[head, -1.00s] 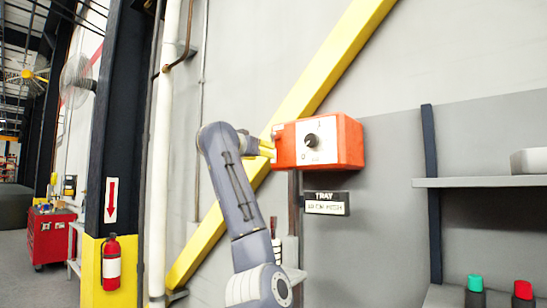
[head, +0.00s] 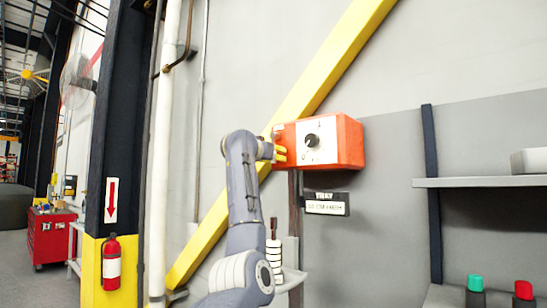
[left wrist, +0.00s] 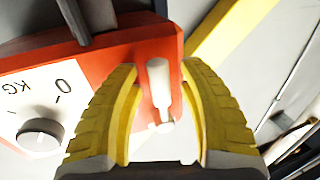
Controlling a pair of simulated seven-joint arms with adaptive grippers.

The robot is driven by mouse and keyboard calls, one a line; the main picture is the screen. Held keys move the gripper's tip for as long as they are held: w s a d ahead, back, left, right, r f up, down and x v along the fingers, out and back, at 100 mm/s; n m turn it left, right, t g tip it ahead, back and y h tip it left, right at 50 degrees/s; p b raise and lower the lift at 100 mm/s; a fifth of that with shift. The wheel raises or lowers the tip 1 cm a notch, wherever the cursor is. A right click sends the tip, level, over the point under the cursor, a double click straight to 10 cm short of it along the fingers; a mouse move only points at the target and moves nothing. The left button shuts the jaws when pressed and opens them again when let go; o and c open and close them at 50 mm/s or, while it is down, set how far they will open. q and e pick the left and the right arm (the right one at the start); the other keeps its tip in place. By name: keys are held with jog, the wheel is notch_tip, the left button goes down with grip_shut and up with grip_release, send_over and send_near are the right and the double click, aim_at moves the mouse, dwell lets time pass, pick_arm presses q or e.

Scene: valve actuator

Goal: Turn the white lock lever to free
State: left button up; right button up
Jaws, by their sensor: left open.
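The orange-red valve actuator box (head: 347,142) is on the wall, with a white dial plate and a dark round knob (head: 312,140) on its front. The white lock lever (left wrist: 158,82) shows in the left wrist view against the box's red face, between my finger pads and apart from both. My left gripper (head: 280,152) is at the left side of the box; its yellow fingers (left wrist: 160,105) are open around the lever. The lever is not visible in the head view. My right gripper is not in view.
A black TRAY sign (head: 326,203) hangs below the box. A grey shelf (head: 480,182) stands at the right, with green-capped (head: 475,285) and red-capped (head: 523,290) containers at the bottom. A yellow diagonal beam (head: 335,60) runs behind the box.

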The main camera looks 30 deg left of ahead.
pick_arm(q)
jog(key=shift+c, duration=0.3)
grip_shut()
dwell(0.3)
